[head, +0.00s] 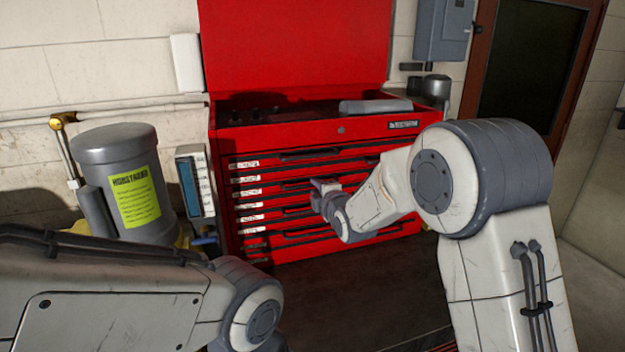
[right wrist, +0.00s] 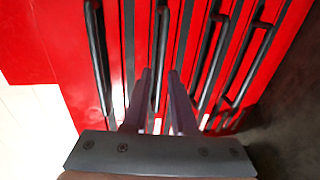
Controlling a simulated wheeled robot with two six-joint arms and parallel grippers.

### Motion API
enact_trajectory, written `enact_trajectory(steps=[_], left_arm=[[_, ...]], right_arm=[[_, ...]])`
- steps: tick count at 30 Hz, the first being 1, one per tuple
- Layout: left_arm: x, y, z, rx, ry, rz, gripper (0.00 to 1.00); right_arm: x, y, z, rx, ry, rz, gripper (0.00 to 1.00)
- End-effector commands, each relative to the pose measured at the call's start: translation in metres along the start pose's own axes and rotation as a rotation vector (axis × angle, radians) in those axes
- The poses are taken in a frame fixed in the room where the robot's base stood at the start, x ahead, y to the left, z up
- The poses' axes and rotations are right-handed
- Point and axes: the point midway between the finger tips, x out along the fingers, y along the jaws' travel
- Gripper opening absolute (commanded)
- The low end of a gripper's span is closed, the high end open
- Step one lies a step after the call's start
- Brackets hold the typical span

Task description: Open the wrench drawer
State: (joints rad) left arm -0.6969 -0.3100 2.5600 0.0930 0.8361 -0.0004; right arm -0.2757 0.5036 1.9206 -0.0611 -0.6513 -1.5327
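The red tool chest (head: 300,135) stands against the wall, with several drawers stacked down its front. Each has a dark bar handle and a small white label at the left, too small to read, so I cannot tell which is the wrench drawer. All drawers look closed. My right gripper (head: 318,190) is at the drawer fronts, around the middle of the stack. In the right wrist view its two fingers (right wrist: 160,76) are apart, with a dark handle (right wrist: 161,40) lined up between them and small gaps on both sides. I cannot tell whether the fingertips touch it. My left gripper is out of view.
The chest's lid (head: 290,45) is raised, over an open top compartment. A grey canister with a yellow label (head: 135,195) stands left of the chest. A door (head: 530,70) is at the right.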

Motion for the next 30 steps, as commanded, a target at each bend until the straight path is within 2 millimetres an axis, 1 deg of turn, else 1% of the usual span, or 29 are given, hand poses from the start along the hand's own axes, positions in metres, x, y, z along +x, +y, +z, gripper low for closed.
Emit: enact_trajectory(steps=[1, 3, 7, 12, 19, 20, 21, 30], left_arm=[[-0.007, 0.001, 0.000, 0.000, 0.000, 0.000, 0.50], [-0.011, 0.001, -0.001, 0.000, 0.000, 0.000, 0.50], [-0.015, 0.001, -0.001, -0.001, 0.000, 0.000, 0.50], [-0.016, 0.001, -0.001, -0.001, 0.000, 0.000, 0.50], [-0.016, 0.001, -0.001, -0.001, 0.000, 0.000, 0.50], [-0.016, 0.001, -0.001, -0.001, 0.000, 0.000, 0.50], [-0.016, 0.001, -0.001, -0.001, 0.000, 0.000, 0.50], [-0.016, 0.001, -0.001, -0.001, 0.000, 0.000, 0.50]], right_arm=[[0.009, 0.002, 0.000, 0.000, 0.000, -0.002, 0.25], [0.019, 0.002, 0.000, 0.000, 0.000, -0.002, 0.25], [0.032, 0.001, -0.001, 0.001, 0.000, -0.001, 0.25], [0.038, 0.000, -0.001, 0.001, 0.001, 0.000, 0.25], [0.039, 0.000, -0.001, 0.001, 0.000, 0.000, 0.25], [0.039, 0.000, -0.001, 0.001, 0.000, -0.001, 0.14], [0.039, 0.000, -0.001, 0.001, 0.000, -0.001, 0.00], [0.038, -0.001, 0.000, 0.001, 0.000, -0.001, 0.00]])
